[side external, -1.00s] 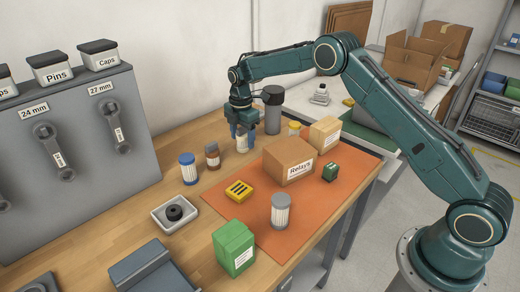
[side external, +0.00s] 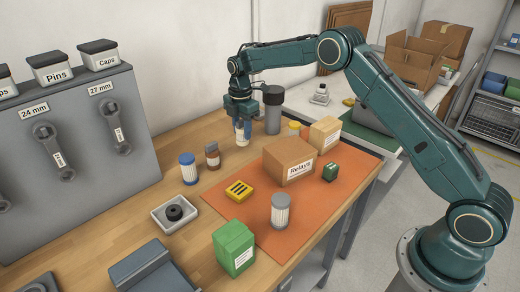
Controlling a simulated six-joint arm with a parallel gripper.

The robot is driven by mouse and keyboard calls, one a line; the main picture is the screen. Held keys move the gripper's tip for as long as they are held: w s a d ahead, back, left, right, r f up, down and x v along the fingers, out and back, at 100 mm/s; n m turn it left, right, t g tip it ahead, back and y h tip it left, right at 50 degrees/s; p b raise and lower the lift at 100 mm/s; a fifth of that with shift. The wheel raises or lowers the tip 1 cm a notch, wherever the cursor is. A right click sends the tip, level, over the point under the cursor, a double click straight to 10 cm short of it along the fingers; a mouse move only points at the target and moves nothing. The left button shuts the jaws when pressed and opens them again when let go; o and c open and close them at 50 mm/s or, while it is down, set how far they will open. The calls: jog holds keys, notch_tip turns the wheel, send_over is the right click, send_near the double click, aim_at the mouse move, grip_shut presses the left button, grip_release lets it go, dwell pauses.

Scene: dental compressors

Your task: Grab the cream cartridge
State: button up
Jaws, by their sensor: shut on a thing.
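The cream cartridge (side external: 243,138) is upright under my gripper (side external: 243,124), left of the dark grey canister at the back of the wooden table. My gripper points down and is shut on the cartridge. The fingers hide its upper part, and its lower part shows below them. The cartridge appears slightly raised off the table; the gap beneath it is hard to make out.
A dark grey canister (side external: 273,112) stands close on the right. A brown bottle (side external: 212,154) and a blue-capped cartridge (side external: 188,169) stand to the left. A Relays box (side external: 288,162) and a grey-capped cartridge (side external: 280,211) are on the orange mat (side external: 335,189).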

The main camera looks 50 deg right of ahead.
notch_tip(320, 180, up, 17)
jog(key=shift+r, duration=0.15)
dwell(0.4)
dwell(0.6)
